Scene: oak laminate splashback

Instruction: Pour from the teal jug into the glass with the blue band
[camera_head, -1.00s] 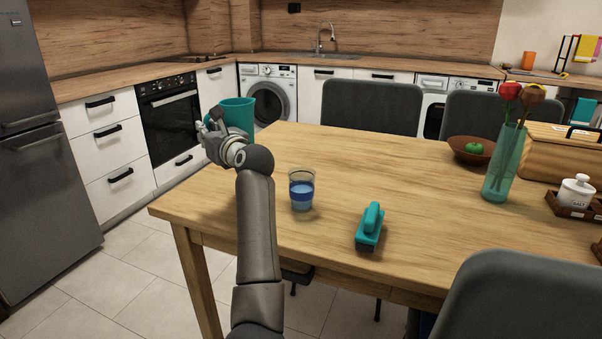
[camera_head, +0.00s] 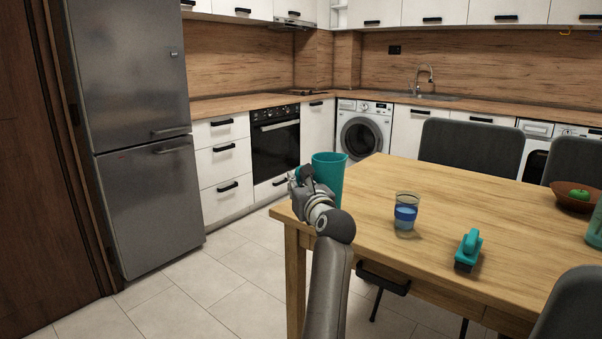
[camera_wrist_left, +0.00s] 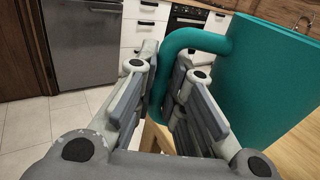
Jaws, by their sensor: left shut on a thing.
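The teal jug (camera_head: 330,176) is upright at the left end of the wooden table in the head view. My left gripper (camera_head: 302,183) is shut on its handle. In the left wrist view the jug's body (camera_wrist_left: 262,85) fills the right side, and the curved handle (camera_wrist_left: 187,42) runs down between the fingers (camera_wrist_left: 160,105). The glass with the blue band (camera_head: 405,213) stands upright on the table, to the right of the jug and apart from it. Pale bluish content shows in the glass. The inside of the jug is hidden. My right gripper is in neither current view.
A teal-handled brush-like object (camera_head: 469,250) lies on the table (camera_head: 460,195) right of the glass. A brown bowl (camera_head: 571,200) with a green fruit (camera_head: 579,194) is farther right. Grey chairs (camera_head: 470,147) stand around the table. The tabletop between jug and glass is clear.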

